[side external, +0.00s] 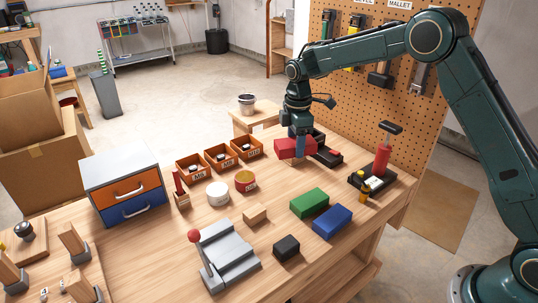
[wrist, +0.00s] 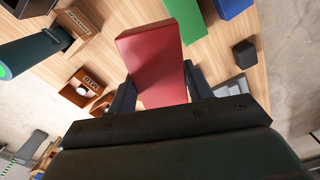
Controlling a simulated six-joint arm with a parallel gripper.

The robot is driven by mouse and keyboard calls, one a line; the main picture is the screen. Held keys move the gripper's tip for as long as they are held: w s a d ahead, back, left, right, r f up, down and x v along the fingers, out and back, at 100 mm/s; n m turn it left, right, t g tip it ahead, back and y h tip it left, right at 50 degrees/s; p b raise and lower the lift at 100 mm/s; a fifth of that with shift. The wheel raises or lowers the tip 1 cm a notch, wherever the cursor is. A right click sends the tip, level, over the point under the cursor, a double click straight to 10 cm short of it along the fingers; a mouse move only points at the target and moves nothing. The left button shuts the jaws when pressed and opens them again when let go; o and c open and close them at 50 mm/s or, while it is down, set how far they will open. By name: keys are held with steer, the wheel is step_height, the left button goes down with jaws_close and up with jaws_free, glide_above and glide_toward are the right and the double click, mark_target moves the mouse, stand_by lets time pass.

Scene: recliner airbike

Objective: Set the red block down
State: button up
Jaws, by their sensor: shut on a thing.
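The red block (side external: 290,148) is held in my gripper (side external: 299,133) at the back right of the workbench, beside a black tray (side external: 327,157). In the wrist view the red block (wrist: 155,62) lies between the two dark fingers of my gripper (wrist: 161,88), which are shut on its sides. Its long end points away from the wrist. The block appears slightly above the bench top; any gap under it is hard to judge. The gripper partly hides the tray.
Green block (side external: 309,203), blue block (side external: 332,221) and black block (side external: 286,248) lie in front. Several orange bins (side external: 221,157) stand left. A red-handled tool on a black base (side external: 382,165) stands right. Bare bench (side external: 275,190) shows between the bins and the green block.

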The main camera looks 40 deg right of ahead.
steer(key=w+r+n, duration=0.1)
steer(key=n, duration=0.1)
steer(key=w+r+n, duration=0.2)
steer(key=shift+w+a+r+n, duration=0.15)
steer(key=shift+w+r+n, duration=0.1)
steer(key=shift+n, duration=0.15)
steer(key=shift+s, duration=0.1)
glide_above(285, 189)
step_height(285, 189, down, 16)
steer(key=shift+a+r, duration=0.1)
stand_by(0.4)
steer(key=shift+f, duration=1.9)
steer(key=shift+f, duration=0.2)
steer(key=o, duration=1)
